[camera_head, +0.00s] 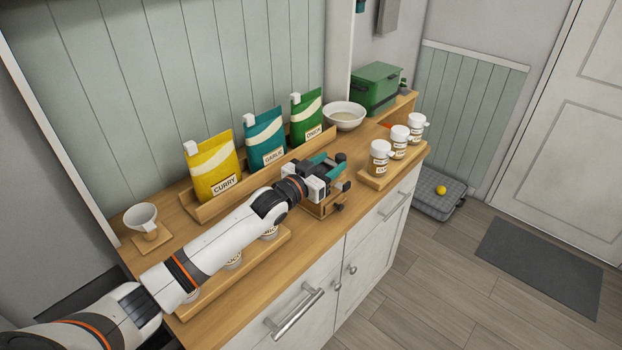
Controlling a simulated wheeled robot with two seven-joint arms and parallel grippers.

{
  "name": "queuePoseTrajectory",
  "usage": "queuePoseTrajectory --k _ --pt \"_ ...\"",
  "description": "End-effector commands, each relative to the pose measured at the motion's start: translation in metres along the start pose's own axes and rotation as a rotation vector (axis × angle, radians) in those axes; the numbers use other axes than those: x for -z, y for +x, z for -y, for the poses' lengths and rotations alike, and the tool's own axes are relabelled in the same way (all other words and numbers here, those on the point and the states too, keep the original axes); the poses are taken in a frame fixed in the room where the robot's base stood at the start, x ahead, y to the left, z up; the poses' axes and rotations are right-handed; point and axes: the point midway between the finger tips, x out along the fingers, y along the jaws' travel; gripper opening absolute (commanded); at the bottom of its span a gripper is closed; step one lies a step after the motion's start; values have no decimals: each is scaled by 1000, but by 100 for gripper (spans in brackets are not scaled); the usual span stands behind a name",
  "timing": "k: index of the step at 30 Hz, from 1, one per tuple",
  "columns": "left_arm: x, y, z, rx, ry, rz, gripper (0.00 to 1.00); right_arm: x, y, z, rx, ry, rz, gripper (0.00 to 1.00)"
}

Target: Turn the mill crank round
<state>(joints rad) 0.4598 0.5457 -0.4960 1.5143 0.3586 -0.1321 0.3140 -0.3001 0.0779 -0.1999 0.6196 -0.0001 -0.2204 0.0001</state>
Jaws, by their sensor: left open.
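The mill (323,209) is a small wooden box with a dark knob low on its front. It stands on the wooden counter, right of the middle. My left gripper (338,176) is open at the top of the mill, and its arm comes in from the lower left. The gripper and wrist hide much of the mill's top. A teal part and a dark round knob (340,158) show just behind the fingers; the knob looks like the crank's end. I cannot tell whether the fingers touch the crank. My right gripper is out of view.
Yellow (213,166), teal (265,139) and green (307,114) bags stand in a wooden rack behind. A white bowl (344,115) and green box (376,88) are further right. Several lidded jars (381,160) stand on a board at the right edge. A funnel cup (142,219) is far left.

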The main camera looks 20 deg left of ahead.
Motion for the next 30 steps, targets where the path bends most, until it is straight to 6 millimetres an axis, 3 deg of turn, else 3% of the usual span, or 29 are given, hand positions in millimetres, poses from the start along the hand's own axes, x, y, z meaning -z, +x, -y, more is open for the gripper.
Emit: queuePoseTrajectory --k 6,12,30 --pt "3 -43 0 0 1 0 48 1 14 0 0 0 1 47" --pt "1 -66 0 1 0 1 48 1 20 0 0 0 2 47" --pt "0 -72 1 0 -1 0 48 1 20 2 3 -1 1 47"
